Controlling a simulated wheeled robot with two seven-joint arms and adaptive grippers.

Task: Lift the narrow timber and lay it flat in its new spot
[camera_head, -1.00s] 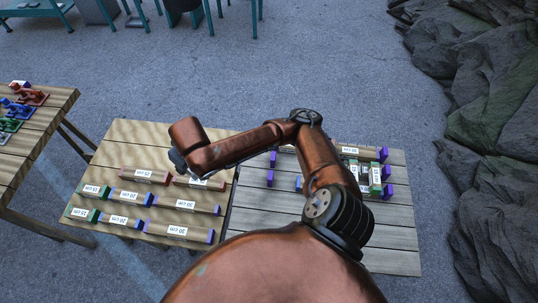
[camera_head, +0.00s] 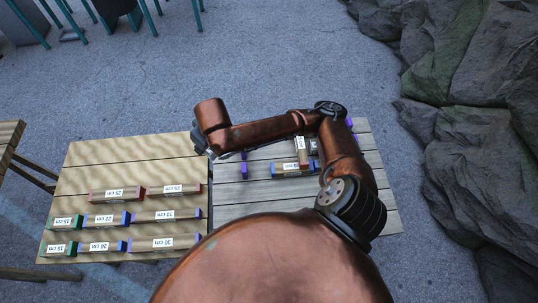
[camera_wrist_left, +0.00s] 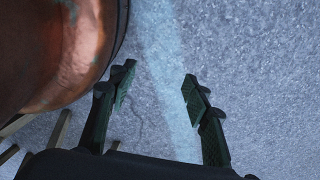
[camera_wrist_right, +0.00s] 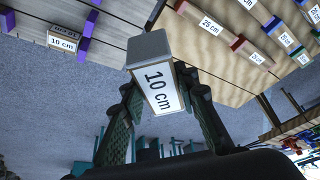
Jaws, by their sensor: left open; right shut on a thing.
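My right gripper (camera_wrist_right: 158,112) is shut on a short, narrow timber (camera_wrist_right: 150,55) with a grey end and a white "10 cm" label. In the right wrist view the timber stands out from between the fingers, clear of the tables. In the head view my right arm reaches across to the seam between the pale wood table (camera_head: 130,155) and the grey plank table (camera_head: 245,198); its fingers and the held timber are mostly hidden there. My left gripper (camera_wrist_left: 158,85) is open and empty above bare ground in the left wrist view. It is outside the head view.
Rows of labelled timbers with coloured ends, such as a red-ended one (camera_head: 115,195), lie on the pale table. On the grey table are purple blocks (camera_head: 244,170), a blue-ended timber (camera_head: 290,170) and another "10 cm" piece (camera_wrist_right: 62,40). Rocks (camera_head: 480,110) stand at right.

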